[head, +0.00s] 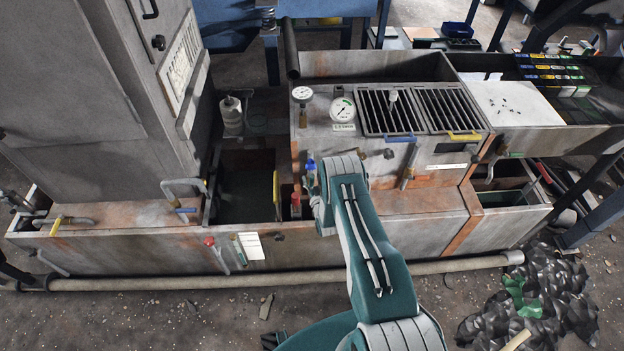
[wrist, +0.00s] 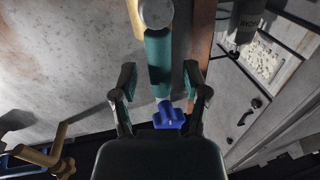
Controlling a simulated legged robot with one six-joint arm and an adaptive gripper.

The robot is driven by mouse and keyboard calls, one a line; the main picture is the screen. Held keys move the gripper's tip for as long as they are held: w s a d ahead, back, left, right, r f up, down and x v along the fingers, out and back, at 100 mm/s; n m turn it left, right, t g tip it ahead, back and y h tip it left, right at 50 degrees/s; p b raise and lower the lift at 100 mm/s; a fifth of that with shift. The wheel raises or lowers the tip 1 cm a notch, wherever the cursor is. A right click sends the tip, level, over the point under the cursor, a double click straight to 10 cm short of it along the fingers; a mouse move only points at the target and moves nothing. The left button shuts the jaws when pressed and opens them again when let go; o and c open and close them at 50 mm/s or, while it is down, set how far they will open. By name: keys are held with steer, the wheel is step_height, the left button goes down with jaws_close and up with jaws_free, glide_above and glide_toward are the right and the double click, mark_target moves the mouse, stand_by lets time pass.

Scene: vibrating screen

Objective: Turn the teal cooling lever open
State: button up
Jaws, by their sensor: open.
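The teal lever (wrist: 158,58) shows in the wrist view as a teal sleeve hanging below a round pale-and-brass pivot (wrist: 157,12). A blue star-shaped knob (wrist: 168,117) shows just below its lower end. My gripper (wrist: 160,74) is open, with one dark finger on each side of the teal sleeve. Gaps show between the sleeve and both fingers, so it looks untouched. In the head view my own teal arm reaches to the machine's front, and its grey wrist part hides the gripper and the lever there.
A brass lever (wrist: 50,152) stands at lower left in the wrist view. In the head view, pressure gauges (head: 342,109) and dark grates (head: 390,110) sit above my wrist. A pipe (head: 180,281) runs along the floor; black rubble (head: 540,305) lies right.

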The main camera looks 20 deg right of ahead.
steer(key=shift+w, duration=0.1)
jaws_close()
steer(key=shift+a+n, duration=0.2)
steer(key=shift+n, duration=0.2)
jaws_free()
